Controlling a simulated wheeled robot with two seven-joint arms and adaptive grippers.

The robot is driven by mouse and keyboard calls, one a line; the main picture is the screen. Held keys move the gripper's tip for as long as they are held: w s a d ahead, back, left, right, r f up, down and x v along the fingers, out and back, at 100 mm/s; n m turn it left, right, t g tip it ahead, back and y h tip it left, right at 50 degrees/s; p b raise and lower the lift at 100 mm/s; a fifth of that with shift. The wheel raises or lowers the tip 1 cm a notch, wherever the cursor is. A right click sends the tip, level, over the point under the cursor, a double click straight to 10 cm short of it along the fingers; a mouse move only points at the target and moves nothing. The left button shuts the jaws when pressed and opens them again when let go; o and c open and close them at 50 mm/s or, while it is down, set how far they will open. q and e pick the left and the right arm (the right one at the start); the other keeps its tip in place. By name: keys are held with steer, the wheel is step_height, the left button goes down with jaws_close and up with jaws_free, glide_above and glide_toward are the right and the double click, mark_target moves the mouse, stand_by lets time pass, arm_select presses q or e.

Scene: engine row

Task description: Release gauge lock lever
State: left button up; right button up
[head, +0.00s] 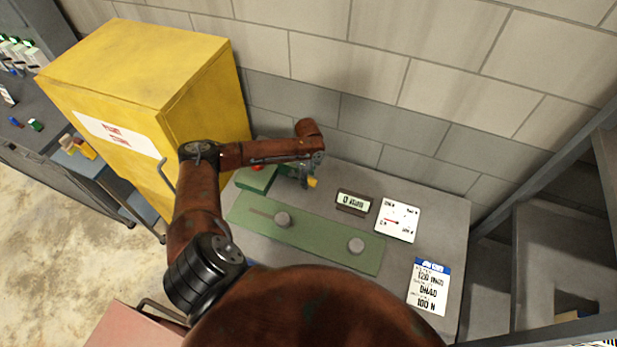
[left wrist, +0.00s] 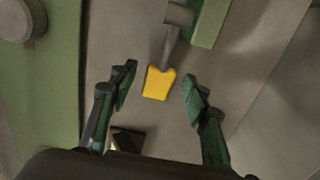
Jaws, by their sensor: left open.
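The gauge lock lever shows in the left wrist view as a grey rod with a yellow tip (left wrist: 158,83), joined to a grey cylinder beside a green block. The yellow tip (head: 312,182) also shows in the head view, at the back of the grey bench. My left gripper (left wrist: 158,90) is open, with one green-padded finger on each side of the yellow tip and gaps between. In the head view my left gripper (head: 303,176) points down by the lever and partly hides it. The dial gauge (head: 397,221) lies to the right, its red needle toward the left. My right gripper is not in view.
A small display (head: 353,202) and a label card (head: 428,287) are on the bench. A yellow cabinet (head: 150,80) stands left, and a block wall rises behind.

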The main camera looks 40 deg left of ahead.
arm_select(q)
steer(key=shift+f, duration=0.3)
steer(key=shift+c, duration=0.5)
jaws_close()
